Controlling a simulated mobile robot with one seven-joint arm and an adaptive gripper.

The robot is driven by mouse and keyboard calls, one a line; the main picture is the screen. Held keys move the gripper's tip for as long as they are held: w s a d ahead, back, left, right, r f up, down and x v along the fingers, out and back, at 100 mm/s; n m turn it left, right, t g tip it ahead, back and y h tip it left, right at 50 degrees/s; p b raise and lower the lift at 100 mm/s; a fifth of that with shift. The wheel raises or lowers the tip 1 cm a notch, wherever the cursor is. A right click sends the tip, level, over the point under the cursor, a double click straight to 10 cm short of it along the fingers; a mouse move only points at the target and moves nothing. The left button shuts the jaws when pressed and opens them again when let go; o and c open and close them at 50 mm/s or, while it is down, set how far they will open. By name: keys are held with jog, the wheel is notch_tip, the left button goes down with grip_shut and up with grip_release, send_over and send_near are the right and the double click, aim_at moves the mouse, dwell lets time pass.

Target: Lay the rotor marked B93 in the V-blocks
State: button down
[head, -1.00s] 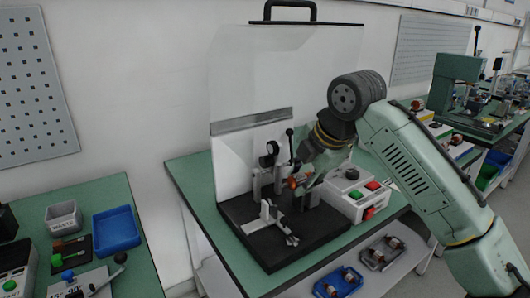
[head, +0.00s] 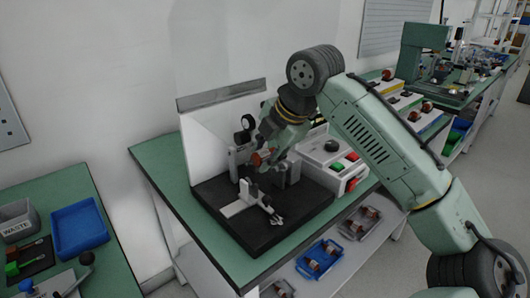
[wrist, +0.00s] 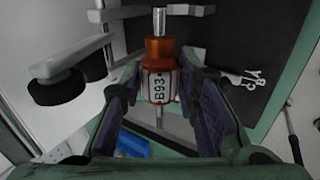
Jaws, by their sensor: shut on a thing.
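The rotor marked B93 (wrist: 160,86) has copper-coloured ends, a pale labelled middle and a steel shaft. My gripper (wrist: 161,75) is shut on it, one finger on each side, and the label faces the wrist camera. In the head view my gripper (head: 268,152) is low over the black test fixture (head: 262,228), and the rotor's copper end (head: 257,159) shows beside it. Grey upright blocks (head: 287,172) stand on the fixture close to the gripper. The V-blocks' seats are hidden behind the gripper, and I cannot tell whether the rotor touches them.
A control box (head: 330,160) with red and green buttons stands right of the fixture. A blue tray (head: 320,258) and a grey tray (head: 360,222) hold rotors below. A waste bin (head: 18,222) and blue bin (head: 79,228) are left.

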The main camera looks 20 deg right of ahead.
jog(key=shift+f+b, duration=1.15)
jog(key=shift+f, duration=0.45)
jog(key=shift+r, duration=0.15)
jog(key=shift+w+p, duration=0.15)
jog(key=shift+p, duration=0.3)
jog(key=shift+d+f, duration=0.1)
jog(key=shift+f, duration=0.2)
jog(key=shift+f+b, duration=0.55)
jog(key=shift+f, duration=0.15)
jog(key=shift+f, duration=0.3)
jog(key=c, duration=1.2)
grip_release()
jog(key=shift+o, duration=0.2)
